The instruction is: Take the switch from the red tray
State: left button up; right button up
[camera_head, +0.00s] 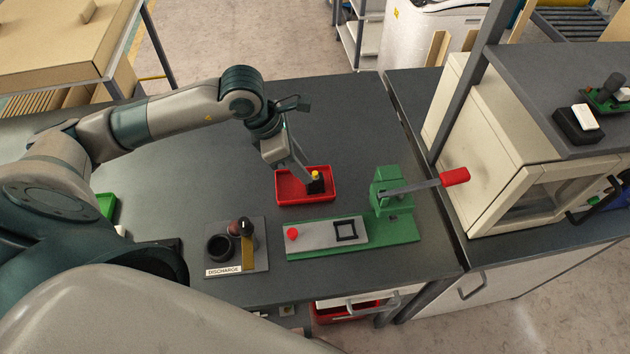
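The red tray (290,199) lies on the dark table, beyond the green fixture. A small black switch (317,187) with a yellow top is in the right part of the tray. My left gripper (308,183) points down into the tray with its fingers at the switch's left side. I cannot tell whether the fingers are around the switch or only beside it, as they are small and partly hidden. My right gripper is not in view.
A green fixture (405,232) with a grey plate, red button and red-handled lever (454,177) stands in front of the tray. A "DISCHARGE" board (257,262) is to its left. A beige cabinet (490,130) stands at right.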

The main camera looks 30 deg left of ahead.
aim_at(313, 173)
pick_arm(q)
jog(key=shift+w+d+f+p, duration=0.25)
jog(key=shift+d+f+p, duration=0.2)
jog(key=shift+p, duration=0.2)
jog(key=x, duration=0.1)
jog(key=p+x, duration=0.1)
jog(key=x, duration=0.1)
jog(key=shift+w+d+r, duration=0.1)
jog(key=shift+w+d, duration=0.05)
jog(key=shift+d, duration=0.1)
jog(key=shift+w+f, duration=0.1)
jog(key=shift+f, duration=0.35)
grip_shut()
